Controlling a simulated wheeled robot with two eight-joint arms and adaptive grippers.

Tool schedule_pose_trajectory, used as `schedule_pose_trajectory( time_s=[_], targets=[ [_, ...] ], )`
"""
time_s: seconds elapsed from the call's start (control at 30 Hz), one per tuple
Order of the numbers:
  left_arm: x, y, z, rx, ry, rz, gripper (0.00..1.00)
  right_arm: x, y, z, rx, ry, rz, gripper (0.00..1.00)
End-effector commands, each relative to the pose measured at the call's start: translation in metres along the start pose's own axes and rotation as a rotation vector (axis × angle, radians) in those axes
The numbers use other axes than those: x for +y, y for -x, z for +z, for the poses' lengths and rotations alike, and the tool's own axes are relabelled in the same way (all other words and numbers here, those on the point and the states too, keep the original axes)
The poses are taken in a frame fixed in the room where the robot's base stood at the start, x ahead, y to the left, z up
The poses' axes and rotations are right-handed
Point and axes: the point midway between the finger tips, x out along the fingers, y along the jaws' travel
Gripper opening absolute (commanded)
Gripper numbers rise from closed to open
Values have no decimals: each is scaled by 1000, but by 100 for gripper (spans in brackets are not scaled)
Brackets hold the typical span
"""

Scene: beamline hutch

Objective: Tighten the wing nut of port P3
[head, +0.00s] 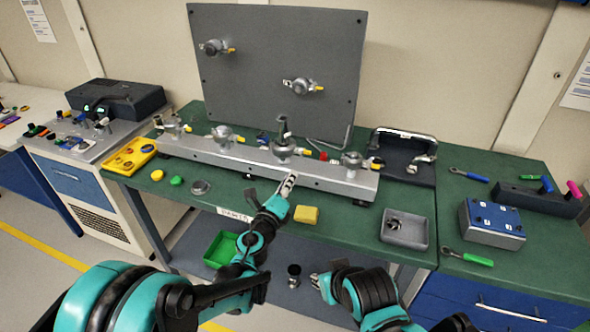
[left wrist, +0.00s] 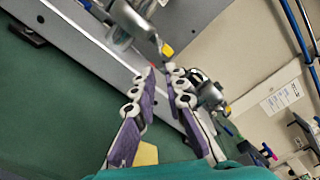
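A grey manifold rail (head: 215,158) runs along the bench with several metal ports on top, each with a yellow-tipped part. The third port from the left (head: 285,150) carries a taller dark upright fitting; no port label is readable, so I cannot confirm which is P3. My left gripper (head: 288,184) is in front of the rail, just below that port. In the left wrist view its purple fingers (left wrist: 161,72) are slightly apart and empty, pointing toward a port (left wrist: 130,22) with a yellow tip (left wrist: 167,50). My right gripper (head: 318,281) is low, before the bench; its finger gap is unclear.
A grey upright panel (head: 280,60) with two ports stands behind the rail. A yellow block (head: 306,214), grey tray (head: 404,231), yellow tray (head: 130,155) and blue-topped box (head: 492,222) rest on the green bench. A green bin (head: 220,250) is below.

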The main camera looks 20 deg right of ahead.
Motion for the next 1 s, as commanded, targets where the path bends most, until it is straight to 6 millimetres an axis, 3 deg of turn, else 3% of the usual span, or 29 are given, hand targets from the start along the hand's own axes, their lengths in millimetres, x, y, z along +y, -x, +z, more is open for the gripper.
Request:
schedule_pose_trajectory(
  time_s=[0.2, 0.77, 0.87, 1.0],
  targets=[
    [0, 25, 0, 0, 0, 0, 12, 0, 0, 0, 0, 0, 0, 27],
    [0, 29, 3, -7, 10, 4, 12, 0, 0, 0, 0, 0, 0, 27],
    [1, 38, 28, -58, 87, 29, 12, 0, 0, 0, 0, 0, 0, 27],
    [11, 74, 99, -229, 352, 116, 12, 0, 0, 0, 0, 0, 0, 27]
  ],
)
